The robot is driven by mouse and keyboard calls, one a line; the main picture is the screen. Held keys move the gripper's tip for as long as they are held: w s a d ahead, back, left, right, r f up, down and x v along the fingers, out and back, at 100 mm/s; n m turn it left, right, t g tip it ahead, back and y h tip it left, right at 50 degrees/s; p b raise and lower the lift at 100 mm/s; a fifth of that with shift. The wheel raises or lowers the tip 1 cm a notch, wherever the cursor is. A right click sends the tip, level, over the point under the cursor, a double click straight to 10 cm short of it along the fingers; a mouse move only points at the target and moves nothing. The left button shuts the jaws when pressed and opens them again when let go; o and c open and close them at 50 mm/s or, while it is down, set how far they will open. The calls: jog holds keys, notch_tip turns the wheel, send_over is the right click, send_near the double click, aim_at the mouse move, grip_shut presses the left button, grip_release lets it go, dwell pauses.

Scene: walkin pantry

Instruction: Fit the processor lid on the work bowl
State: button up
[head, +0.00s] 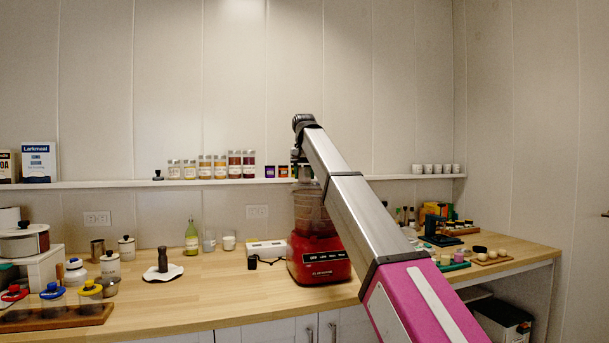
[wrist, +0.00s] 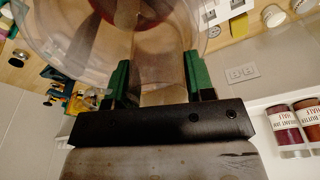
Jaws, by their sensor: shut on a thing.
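The food processor has a red base (head: 320,262) on the wooden counter, with a clear work bowl (head: 308,212) upright on it. My arm covers the bowl's right side. My gripper (head: 299,168) is above the bowl, pointing down. In the wrist view its green-padded fingers (wrist: 158,78) are shut on the clear upright chute of the processor lid (wrist: 75,45). The clear round lid lies over the bowl, and a reddish shape shows through it. I cannot tell whether the lid rests on the rim or hangs just above it.
A wall shelf (head: 120,185) with spice jars (head: 205,167) runs close behind my gripper. A green bottle (head: 191,236), a white box (head: 266,248) and a dark tamper-like item (head: 162,260) stand left of the processor. The counter front (head: 225,300) is clear.

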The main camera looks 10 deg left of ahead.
jog(key=shift+f, duration=1.05)
jog(key=o, duration=1.1)
jog(key=shift+o, duration=0.2)
notch_tip(320, 180, up, 7)
jog(key=s, duration=0.1)
jog(key=shift+r, duration=0.2)
jog(key=shift+s+d, duration=0.1)
jog(key=shift+s, duration=0.05)
